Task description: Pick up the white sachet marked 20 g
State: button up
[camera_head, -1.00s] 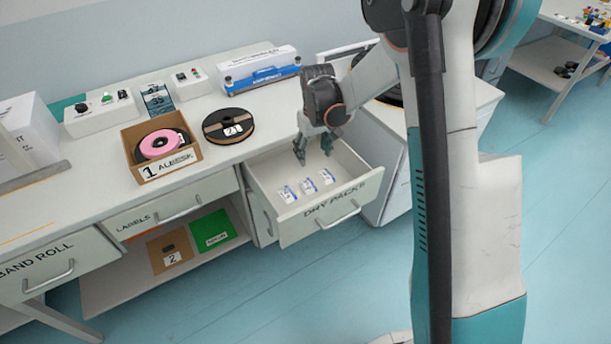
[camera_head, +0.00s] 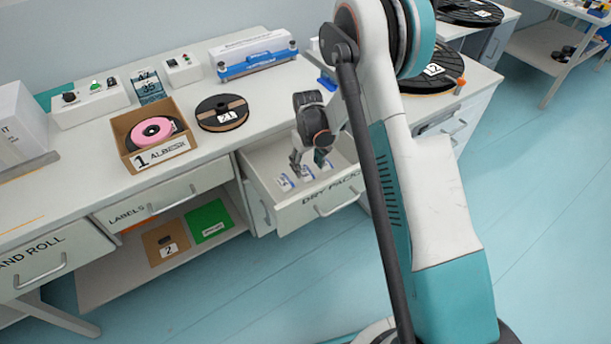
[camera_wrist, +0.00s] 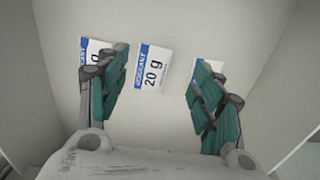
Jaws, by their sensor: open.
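In the wrist view a white sachet (camera_wrist: 152,70) with a blue stripe, marked 20 g, lies flat in the drawer. It shows in the gap between the two fingers of my gripper (camera_wrist: 160,66). A second sachet (camera_wrist: 92,50) lies to its left, partly behind the left finger; only a "g" of its mark shows. A third sachet (camera_wrist: 216,65) is mostly hidden behind the right finger, its mark unreadable. In the head view my open, empty gripper (camera_head: 308,160) hangs over the open DRY PACKS drawer (camera_head: 325,203), above the sachets.
On the bench stand a box (camera_head: 128,124) with a pink roll, a black reel (camera_head: 222,113) and a blue and white sealer (camera_head: 255,58). More reels (camera_head: 432,75) sit on the surface at the right. The floor at the lower right is clear.

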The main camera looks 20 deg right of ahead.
aim_at(309, 176)
jog(key=shift+w+d+f+b, duration=0.1)
jog(key=shift+f+b, duration=0.4)
jog(key=shift+f, duration=0.4)
jog(key=shift+w+d+f+b, duration=0.15)
jog(key=shift+f+b, duration=0.35)
jog(key=shift+f, duration=0.4)
jog(key=shift+w+d+f+b, duration=0.1)
jog(key=shift+f+b, duration=0.4)
jog(key=shift+f, duration=0.4)
jog(key=shift+r, duration=0.1)
jog(key=shift+c, duration=0.3)
jog(key=c, duration=0.8)
